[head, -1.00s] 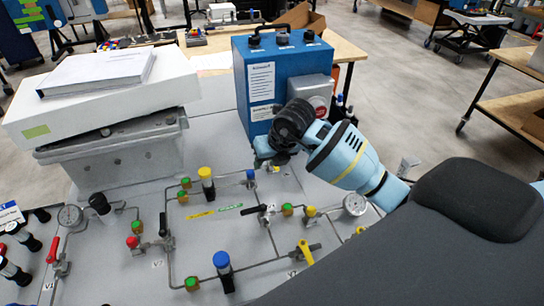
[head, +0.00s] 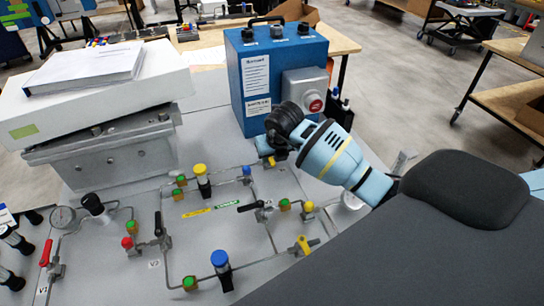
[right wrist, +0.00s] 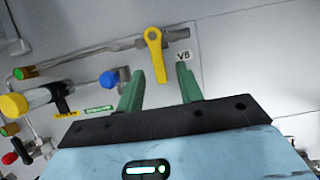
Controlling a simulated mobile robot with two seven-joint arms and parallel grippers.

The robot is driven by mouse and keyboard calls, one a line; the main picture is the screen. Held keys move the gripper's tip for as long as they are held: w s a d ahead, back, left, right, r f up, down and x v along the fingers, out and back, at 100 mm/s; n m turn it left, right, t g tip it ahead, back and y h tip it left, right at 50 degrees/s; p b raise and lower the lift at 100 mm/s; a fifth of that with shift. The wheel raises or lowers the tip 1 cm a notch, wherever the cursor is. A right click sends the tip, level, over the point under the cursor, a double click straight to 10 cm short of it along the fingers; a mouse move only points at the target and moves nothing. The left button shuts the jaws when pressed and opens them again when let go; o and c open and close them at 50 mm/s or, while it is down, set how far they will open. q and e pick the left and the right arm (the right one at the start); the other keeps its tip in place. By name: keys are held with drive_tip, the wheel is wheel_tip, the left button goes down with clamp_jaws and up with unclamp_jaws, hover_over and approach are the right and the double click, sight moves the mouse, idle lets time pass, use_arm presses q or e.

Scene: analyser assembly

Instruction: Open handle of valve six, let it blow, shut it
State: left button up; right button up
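The yellow handle of the valve shows in the right wrist view (right wrist: 154,54), on a pipe beside a small white tag (right wrist: 183,56) that appears to read V6. The handle points roughly toward my right gripper. The handle's lower end lies just beyond and between the fingertips in the picture; contact cannot be told. In the head view my right gripper (head: 264,146) is over the back of the panel, in front of the blue box, and mostly covers this valve. My left gripper is not in view.
The blue box (head: 256,110) with a red button stands close behind my right gripper. Another yellow handle (head: 303,244), a black handle (head: 250,206) and a blue-topped cylinder (head: 219,260) stand on the grey panel. A white box (head: 30,125) sits at the left.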

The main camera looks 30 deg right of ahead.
drive_tip(key=shift+w+f, duration=0.15)
drive_tip(key=shift+f, duration=0.25)
drive_tip(key=shift+c, duration=0.3)
clamp_jaws()
